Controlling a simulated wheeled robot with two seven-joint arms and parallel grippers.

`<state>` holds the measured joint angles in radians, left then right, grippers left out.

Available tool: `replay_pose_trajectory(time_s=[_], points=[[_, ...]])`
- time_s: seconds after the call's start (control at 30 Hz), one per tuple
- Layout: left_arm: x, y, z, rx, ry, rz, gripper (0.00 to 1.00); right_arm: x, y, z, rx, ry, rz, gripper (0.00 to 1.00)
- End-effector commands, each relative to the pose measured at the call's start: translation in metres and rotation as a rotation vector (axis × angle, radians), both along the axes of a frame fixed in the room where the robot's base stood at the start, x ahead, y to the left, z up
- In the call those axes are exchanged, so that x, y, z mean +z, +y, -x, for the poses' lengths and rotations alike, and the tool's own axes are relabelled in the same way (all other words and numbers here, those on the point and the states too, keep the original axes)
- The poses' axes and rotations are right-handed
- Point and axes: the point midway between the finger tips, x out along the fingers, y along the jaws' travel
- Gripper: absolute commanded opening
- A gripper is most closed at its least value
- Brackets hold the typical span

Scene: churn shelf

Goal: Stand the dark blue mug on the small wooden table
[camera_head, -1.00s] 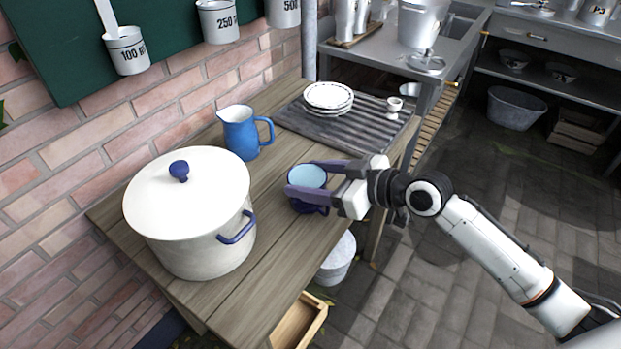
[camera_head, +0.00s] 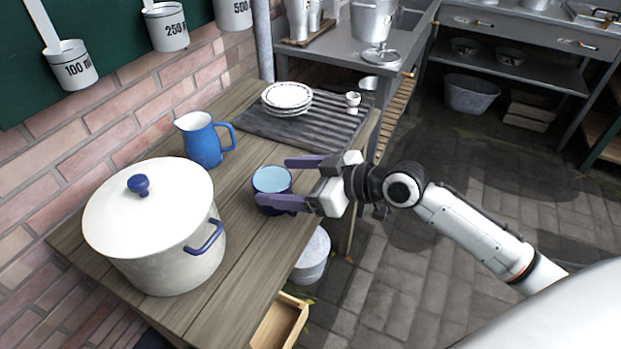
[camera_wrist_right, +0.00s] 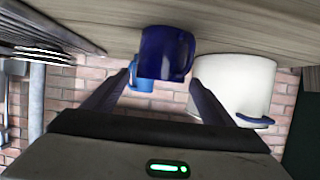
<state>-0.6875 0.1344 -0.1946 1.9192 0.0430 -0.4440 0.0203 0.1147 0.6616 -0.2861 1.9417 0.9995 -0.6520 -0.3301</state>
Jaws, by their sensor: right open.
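The dark blue mug (camera_head: 271,181) with a pale inside stands upright on the wooden table (camera_head: 235,262), near its right edge. My right gripper (camera_head: 276,182) is open, coming in from the right. In the head view its near finger overlaps the mug's lower front, and its far finger ends by the mug's right rim. In the right wrist view, which is upside down, the mug (camera_wrist_right: 165,53) sits just ahead of and between the spread fingers (camera_wrist_right: 162,76). Whether a finger touches it I cannot tell. My left gripper is not in view.
A large white lidded pot (camera_head: 160,245) stands left of the mug, and a blue jug (camera_head: 204,142) behind it. Plates (camera_head: 287,98) and an egg cup (camera_head: 353,102) sit on a ridged drainboard (camera_head: 330,130). An open drawer (camera_head: 281,325) juts out below.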

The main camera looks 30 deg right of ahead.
Motion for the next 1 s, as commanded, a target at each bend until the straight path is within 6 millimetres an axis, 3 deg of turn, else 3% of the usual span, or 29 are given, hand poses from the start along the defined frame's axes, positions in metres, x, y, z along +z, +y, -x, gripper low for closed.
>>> replay_pose_trajectory(time_s=[0.2, 0.4, 1.0], points=[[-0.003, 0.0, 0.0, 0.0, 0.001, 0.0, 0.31, 0.017, -0.03, 0.039, 0.001, 0.002, 0.008, 0.78], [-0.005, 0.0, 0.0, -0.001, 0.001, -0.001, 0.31, 0.029, -0.047, 0.061, 0.001, 0.004, 0.003, 0.78], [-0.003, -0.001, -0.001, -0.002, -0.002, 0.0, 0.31, 0.038, -0.054, 0.071, 0.003, -0.001, 0.001, 0.78]])
